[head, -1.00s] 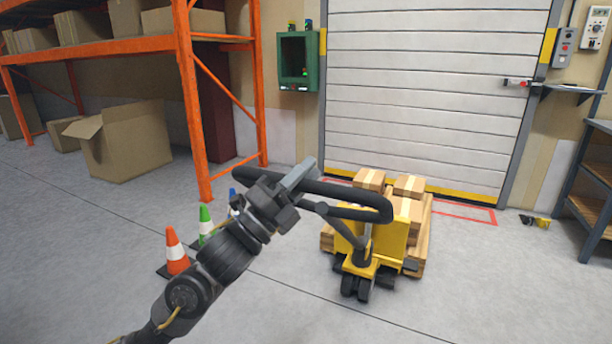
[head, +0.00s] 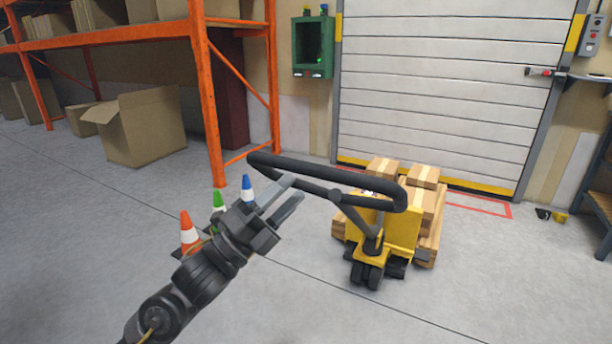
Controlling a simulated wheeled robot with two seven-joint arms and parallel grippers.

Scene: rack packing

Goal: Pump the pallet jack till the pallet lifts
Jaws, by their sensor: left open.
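The yellow pallet jack (head: 402,228) stands on the floor right of centre, its black loop handle (head: 330,178) tilted up toward me and to the left. The wooden pallet (head: 430,245) sits behind the jack's body and carries several cardboard boxes (head: 424,176). Whether the pallet touches the floor is hard to tell, as the jack hides part of it. My left gripper (head: 290,197) is open and empty, just below the left part of the handle, with a visible gap to the bar. My right gripper is not in view.
Orange, green and blue cones (head: 188,232) stand left of the jack, partly behind my left arm. An orange rack (head: 208,100) and an open carton (head: 150,125) are at the back left. A closed shutter door (head: 450,90) is behind the pallet. Floor at the front right is clear.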

